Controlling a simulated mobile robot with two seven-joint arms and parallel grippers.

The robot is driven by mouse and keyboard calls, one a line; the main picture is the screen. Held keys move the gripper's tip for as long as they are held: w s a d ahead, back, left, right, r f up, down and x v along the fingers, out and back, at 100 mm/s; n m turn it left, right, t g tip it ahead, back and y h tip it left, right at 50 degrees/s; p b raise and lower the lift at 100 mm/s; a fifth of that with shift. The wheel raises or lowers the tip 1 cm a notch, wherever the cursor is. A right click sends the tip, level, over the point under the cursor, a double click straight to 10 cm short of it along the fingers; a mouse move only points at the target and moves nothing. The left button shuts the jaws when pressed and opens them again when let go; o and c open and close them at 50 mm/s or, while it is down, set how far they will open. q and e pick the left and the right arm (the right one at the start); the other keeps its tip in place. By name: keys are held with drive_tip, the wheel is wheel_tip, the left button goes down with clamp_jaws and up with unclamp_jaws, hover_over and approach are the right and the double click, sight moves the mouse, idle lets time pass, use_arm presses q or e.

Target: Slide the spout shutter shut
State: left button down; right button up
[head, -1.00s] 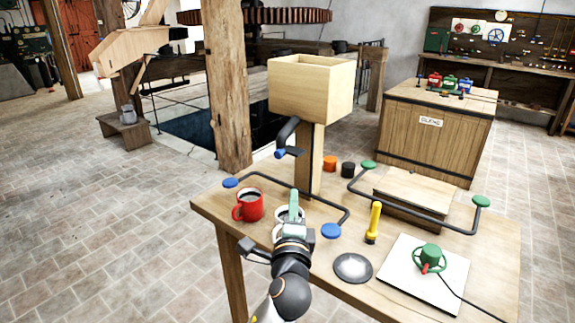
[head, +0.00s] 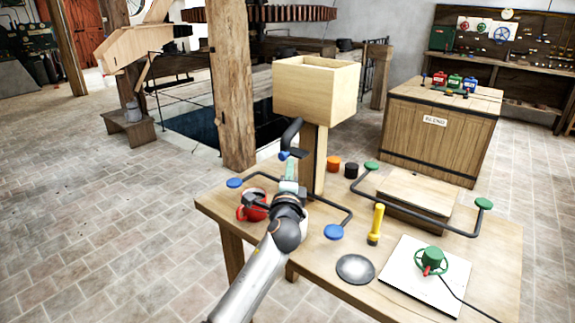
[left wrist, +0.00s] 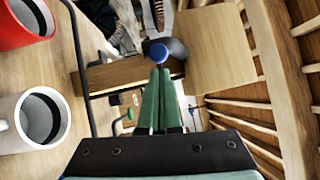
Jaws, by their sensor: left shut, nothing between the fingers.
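The wooden hopper box (head: 316,92) stands on a post at the table's back, with a dark curved spout (head: 291,131) coming down from it. The spout shutter is a dark plate at the spout's mouth with a blue knob (head: 284,155) at its left end. In the left wrist view the blue knob (left wrist: 158,52) is just beyond my fingertips. My left gripper (head: 291,166) is shut and empty, with its green fingers just below the shutter. I cannot tell whether they touch the knob. My right gripper is not in view.
A white mug (left wrist: 32,120) shows in the left wrist view. A bent black bar with blue pads (head: 334,232) and a yellow flashlight (head: 376,224) are to the right.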

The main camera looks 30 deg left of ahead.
use_arm(q)
drive_tip(key=shift+w+a, duration=0.1)
drive_tip(key=shift+a, duration=0.25)
drive_tip(key=shift+a, duration=0.1)
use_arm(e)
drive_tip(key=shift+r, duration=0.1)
use_arm(q)
drive_tip(key=a, duration=0.4)
drive_tip(key=shift+w+a+r+p, duration=0.1)
drive_tip(key=shift+a+p, duration=0.1)
drive_tip(key=shift+p, duration=0.1)
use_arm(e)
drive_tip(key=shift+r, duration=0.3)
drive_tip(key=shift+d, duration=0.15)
